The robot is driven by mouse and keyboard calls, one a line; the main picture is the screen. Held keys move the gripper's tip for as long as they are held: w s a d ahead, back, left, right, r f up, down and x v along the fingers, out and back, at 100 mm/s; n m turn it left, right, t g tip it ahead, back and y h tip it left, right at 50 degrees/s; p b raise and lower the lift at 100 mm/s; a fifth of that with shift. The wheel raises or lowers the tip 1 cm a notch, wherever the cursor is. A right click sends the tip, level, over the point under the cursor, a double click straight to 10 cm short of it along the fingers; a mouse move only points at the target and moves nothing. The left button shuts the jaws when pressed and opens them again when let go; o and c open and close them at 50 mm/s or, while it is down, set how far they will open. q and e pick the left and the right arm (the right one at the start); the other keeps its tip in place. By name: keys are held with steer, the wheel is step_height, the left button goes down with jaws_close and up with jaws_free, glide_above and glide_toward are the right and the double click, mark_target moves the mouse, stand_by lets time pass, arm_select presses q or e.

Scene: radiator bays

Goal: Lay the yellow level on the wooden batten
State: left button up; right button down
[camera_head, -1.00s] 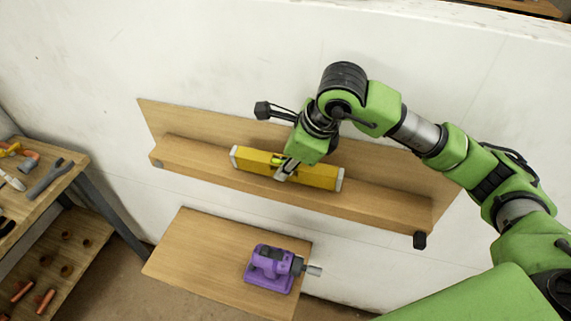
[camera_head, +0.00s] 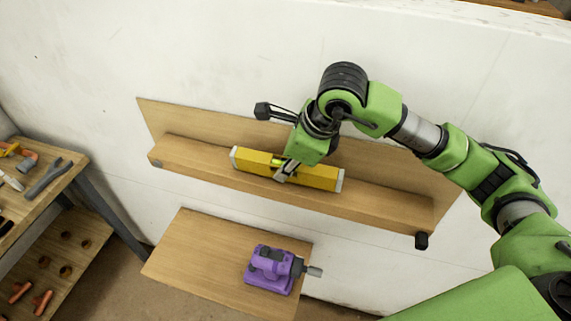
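The yellow level (camera_head: 320,177) has pale end caps and lies lengthwise along the wooden batten (camera_head: 385,206), over its middle. The batten is a long ledge in front of an upright wooden board. Whether the level rests fully on the ledge or sits just above it, I cannot tell. My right gripper (camera_head: 285,171) comes down from above and is shut on the level left of its middle, with a finger across the front face. The far finger is hidden behind the level and wrist. My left gripper is not in view.
A purple vise (camera_head: 270,268) sits on a lower wooden shelf (camera_head: 200,255) below the batten. A workbench (camera_head: 52,192) with several tools stands at the left. The white wall (camera_head: 230,50) is close behind the board. The batten is bare on both sides of the level.

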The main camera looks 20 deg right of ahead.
steer(key=shift+f+b, duration=0.4)
steer(key=shift+b, duration=0.05)
stand_by(0.3)
steer(key=c, duration=1.7)
jaws_free()
